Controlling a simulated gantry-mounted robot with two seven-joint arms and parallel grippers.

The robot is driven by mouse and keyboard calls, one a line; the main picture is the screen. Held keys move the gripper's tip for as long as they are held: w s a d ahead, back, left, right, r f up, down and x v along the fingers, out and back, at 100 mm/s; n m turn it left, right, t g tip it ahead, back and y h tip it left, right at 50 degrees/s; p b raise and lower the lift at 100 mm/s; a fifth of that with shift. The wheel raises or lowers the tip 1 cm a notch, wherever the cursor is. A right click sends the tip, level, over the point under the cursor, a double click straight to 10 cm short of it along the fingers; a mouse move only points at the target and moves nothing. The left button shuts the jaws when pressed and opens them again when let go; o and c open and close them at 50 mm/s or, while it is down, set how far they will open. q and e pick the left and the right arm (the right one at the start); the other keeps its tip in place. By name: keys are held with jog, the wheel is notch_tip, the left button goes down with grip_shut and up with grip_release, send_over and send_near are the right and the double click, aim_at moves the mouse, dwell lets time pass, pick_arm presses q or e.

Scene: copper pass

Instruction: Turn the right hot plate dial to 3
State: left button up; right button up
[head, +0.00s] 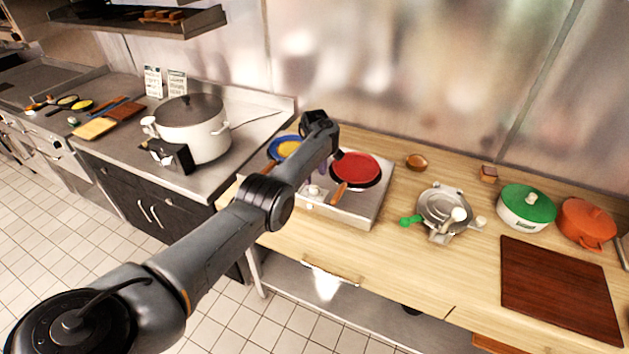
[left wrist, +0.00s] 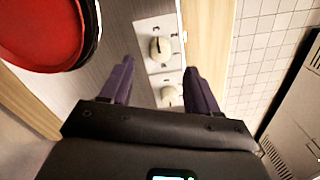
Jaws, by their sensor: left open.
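The hot plate (head: 366,212) is a steel unit on the wooden counter, with a red pan (head: 357,168) on its right side. In the left wrist view its panel carries two white dials. The farther dial (left wrist: 160,50), on the red pan's side, lies between and just beyond my left fingertips. The nearer dial (left wrist: 168,97) is lower, between the fingers. My left gripper (left wrist: 159,66) is open, with one finger on either side of the dials, holding nothing. In the head view my arm partly hides the gripper and hot plate.
A blue pan (head: 283,142) with yellow food is partly behind my arm. A large white pot (head: 192,130) stands left.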

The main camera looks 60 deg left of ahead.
aim_at(314, 187)
pick_arm(q)
notch_tip(314, 187, up, 5)
dwell(0.3)
jog(key=shift+s, duration=0.1)
dwell(0.3)
